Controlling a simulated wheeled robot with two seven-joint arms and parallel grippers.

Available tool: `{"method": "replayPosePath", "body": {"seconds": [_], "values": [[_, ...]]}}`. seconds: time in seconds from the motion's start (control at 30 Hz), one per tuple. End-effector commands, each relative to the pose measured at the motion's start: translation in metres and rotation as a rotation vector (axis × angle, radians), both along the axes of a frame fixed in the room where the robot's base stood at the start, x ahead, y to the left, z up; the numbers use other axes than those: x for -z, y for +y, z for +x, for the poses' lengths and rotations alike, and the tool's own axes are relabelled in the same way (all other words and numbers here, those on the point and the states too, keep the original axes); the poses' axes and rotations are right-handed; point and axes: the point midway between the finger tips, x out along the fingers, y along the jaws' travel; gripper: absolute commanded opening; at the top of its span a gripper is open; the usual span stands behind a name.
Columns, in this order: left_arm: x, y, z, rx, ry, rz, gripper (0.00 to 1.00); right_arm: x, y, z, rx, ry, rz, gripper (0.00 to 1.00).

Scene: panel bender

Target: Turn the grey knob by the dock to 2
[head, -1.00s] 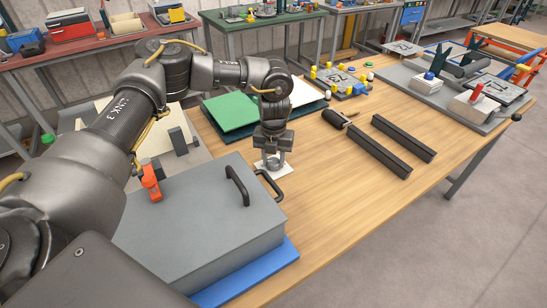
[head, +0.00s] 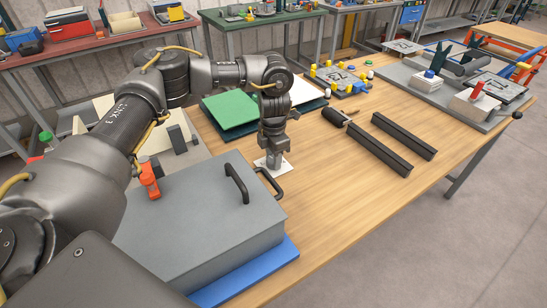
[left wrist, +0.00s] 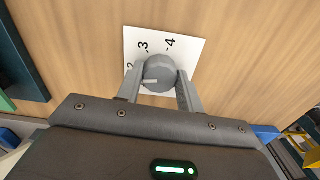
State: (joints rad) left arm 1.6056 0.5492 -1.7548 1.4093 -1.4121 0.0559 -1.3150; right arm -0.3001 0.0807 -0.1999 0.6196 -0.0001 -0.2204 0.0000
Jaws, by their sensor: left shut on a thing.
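The grey knob (left wrist: 160,70) stands on a white dial plate (left wrist: 185,50) on the wooden table. My left gripper (left wrist: 158,76) has one finger on each side of the knob and is shut on it. A pale pointer line on the knob points to the picture's left, towards the side where the partly hidden 2 is. The 3 and 4 on the plate are clear. In the head view, my left gripper (head: 273,157) points down over the dial plate (head: 280,170), and the knob is hidden there. My right gripper is not in view.
A grey box (head: 205,215) with black handles lies on a blue base (head: 250,275), close in front of the dial. Green and white sheets (head: 229,110) lie behind it. Two black bars (head: 380,150) lie to the right. The table's right front is bare.

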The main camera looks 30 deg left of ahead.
Motion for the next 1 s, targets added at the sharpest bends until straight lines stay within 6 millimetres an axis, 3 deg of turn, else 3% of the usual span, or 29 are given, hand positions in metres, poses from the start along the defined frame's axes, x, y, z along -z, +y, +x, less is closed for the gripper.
{"method": "replayPosePath", "body": {"seconds": [0.4, 0.93, 0.97, 1.0], "values": [[0.0001, -0.0001, -0.0001, 0.168, 0.0, -0.001, 0.14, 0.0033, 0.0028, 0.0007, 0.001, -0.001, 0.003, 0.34], [-0.0002, 0.0, 0.0, 0.187, -0.001, -0.001, 0.14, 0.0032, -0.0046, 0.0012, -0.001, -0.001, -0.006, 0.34], [-0.0002, 0.0, 0.0, 0.187, -0.001, -0.001, 0.41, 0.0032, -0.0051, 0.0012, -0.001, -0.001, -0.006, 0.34], [-0.0002, 0.0, 0.0, 0.187, -0.001, -0.001, 0.46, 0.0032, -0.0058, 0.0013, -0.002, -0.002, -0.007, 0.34]]}}
